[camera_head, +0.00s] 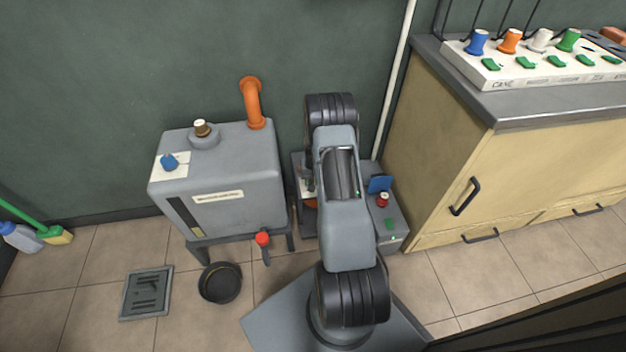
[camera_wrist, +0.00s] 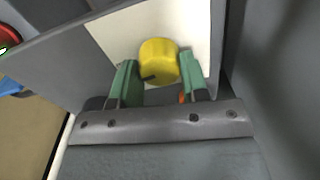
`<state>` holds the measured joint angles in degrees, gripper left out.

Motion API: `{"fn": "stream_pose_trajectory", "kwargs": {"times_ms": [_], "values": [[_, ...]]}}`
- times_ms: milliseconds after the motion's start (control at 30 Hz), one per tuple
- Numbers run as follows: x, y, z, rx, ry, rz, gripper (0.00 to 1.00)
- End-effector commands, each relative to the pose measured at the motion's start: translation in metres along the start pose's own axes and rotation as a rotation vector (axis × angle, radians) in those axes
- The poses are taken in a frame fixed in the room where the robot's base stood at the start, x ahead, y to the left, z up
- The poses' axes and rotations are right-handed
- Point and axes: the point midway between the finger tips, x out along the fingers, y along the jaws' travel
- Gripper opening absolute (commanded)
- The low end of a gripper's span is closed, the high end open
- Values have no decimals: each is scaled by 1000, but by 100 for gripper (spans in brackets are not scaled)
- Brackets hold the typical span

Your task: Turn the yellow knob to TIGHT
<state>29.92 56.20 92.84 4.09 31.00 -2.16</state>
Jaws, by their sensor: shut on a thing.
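The yellow knob (camera_wrist: 160,58) is in the upper middle of the wrist view, on a white panel (camera_wrist: 115,30). A dark mark shows on its lower left edge. No TIGHT lettering can be read, so I cannot tell its setting. My gripper (camera_wrist: 159,74) has a green-padded finger on each side of the knob and is shut on it. In the head view my arm covers the knob and my gripper; only part of the grey machine (camera_head: 393,222) that my arm reaches over shows.
The machine has a red button (camera_head: 383,199) and a blue part (camera_head: 380,183) right of my arm. A grey tank (camera_head: 225,175) with an orange pipe (camera_head: 252,103) stands left. A black pan (camera_head: 220,283) lies on the floor. A cabinet (camera_head: 480,160) stands right.

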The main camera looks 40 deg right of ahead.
Motion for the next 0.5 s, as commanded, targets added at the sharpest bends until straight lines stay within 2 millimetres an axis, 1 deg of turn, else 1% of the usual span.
{"fn": "stream_pose_trajectory", "kwargs": {"times_ms": [200, 500], "values": [[-1, -1, -1, 80, 6, -1, 17], [-1, -1, -1, 116, 8, -1, 17]]}}
